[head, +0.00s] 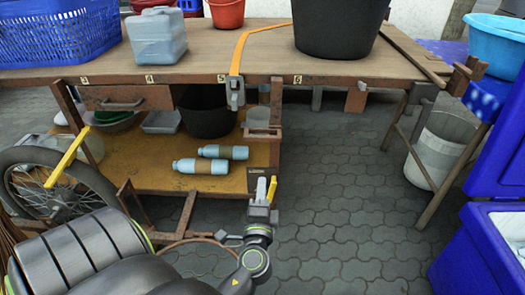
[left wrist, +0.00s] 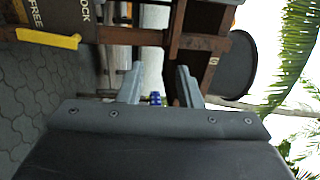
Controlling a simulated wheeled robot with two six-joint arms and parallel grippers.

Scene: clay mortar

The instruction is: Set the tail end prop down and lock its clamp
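My left gripper (head: 262,190) is in front of the bench's lower right leg. In the left wrist view the gripper (left wrist: 160,85) has its two grey fingers apart, with nothing seen held between them. A dark plate (left wrist: 60,14) lettered FREE and LOCK is at upper left there, with a yellow lever (left wrist: 47,38) at its lettered edge. In the head view the plate (head: 257,178) is just behind the gripper and the yellow lever (head: 272,189) is close beside its fingers. I cannot tell which bar is the tail end prop. My right gripper is not in view.
The bench (head: 210,70) holds a blue basket (head: 55,35), a canister (head: 157,38) and a black tub (head: 335,25). Bottles (head: 200,166) lie on the lower shelf. A spoked wheel (head: 55,190) stands left, a blue cooler (head: 475,260) right. The paved floor between is clear.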

